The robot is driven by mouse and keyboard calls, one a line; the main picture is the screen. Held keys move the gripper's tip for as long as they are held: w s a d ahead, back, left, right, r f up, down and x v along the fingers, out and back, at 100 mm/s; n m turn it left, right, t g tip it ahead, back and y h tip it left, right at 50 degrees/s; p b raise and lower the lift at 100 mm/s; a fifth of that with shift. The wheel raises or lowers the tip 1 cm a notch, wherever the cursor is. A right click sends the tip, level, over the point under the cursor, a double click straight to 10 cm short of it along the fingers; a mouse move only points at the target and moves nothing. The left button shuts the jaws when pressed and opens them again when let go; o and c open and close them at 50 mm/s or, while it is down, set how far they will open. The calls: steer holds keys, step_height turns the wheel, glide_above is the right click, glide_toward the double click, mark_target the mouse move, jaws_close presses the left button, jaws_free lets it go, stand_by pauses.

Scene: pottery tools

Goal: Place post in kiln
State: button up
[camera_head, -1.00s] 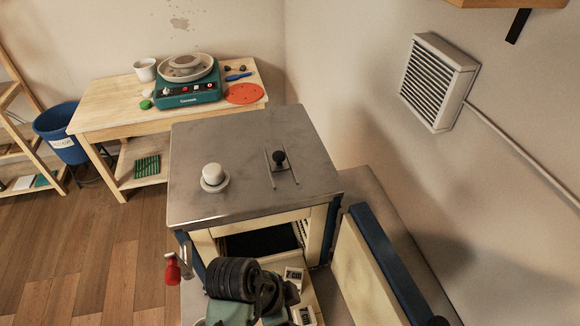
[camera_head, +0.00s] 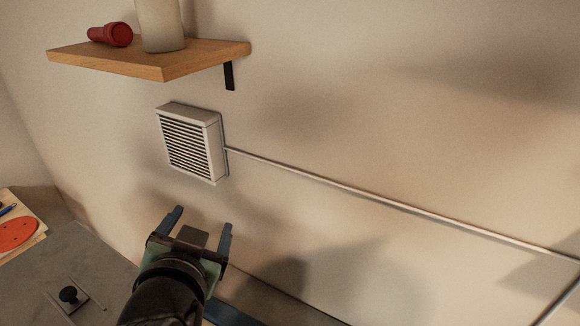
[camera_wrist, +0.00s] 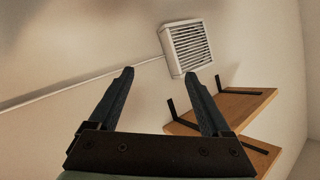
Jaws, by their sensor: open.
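My gripper (camera_head: 201,221) is open and empty, raised in front of the wall. Its two dark fingers stand apart in the wrist view (camera_wrist: 160,73) with nothing between them. The kiln's grey metal top (camera_head: 40,250) shows at the lower left, and its opening is out of view. A blue edge, likely the kiln door (camera_head: 232,314), shows behind and below my gripper. I cannot identify a post for certain. A pale upright cylinder (camera_head: 161,25) stands on the shelf, its top cut off by the frame.
A wooden wall shelf (camera_head: 150,57) also carries a red object (camera_head: 110,34). A white vent (camera_head: 190,143) with a pipe (camera_head: 400,204) is on the wall beyond my gripper. Wooden shelves (camera_wrist: 235,106) show at right in the wrist view.

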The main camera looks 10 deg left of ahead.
steer(key=d+r+n+t, duration=0.1)
steer(key=d+r+t, duration=0.25)
steer(key=r, duration=0.55)
steer(key=d+r+t, duration=0.3)
steer(key=d+r, duration=0.2)
steer(key=r, duration=0.3)
steer(key=s+d+r+t+h, duration=0.1)
steer(key=s+d+r+t, duration=0.1)
steer(key=r, duration=0.4)
steer(key=s+d+r+n+t+h, duration=0.1)
steer(key=s+d+r+t, duration=0.1)
steer(key=s+d+r, duration=0.2)
steer(key=s+d+r+t+h, duration=0.1)
steer(key=s+d+r+t, duration=0.2)
steer(key=r, duration=0.4)
steer(key=shift+d+r+h, duration=0.3)
steer(key=shift+d+r, duration=0.05)
steer(key=shift+r, duration=0.05)
steer(key=shift+s, duration=0.1)
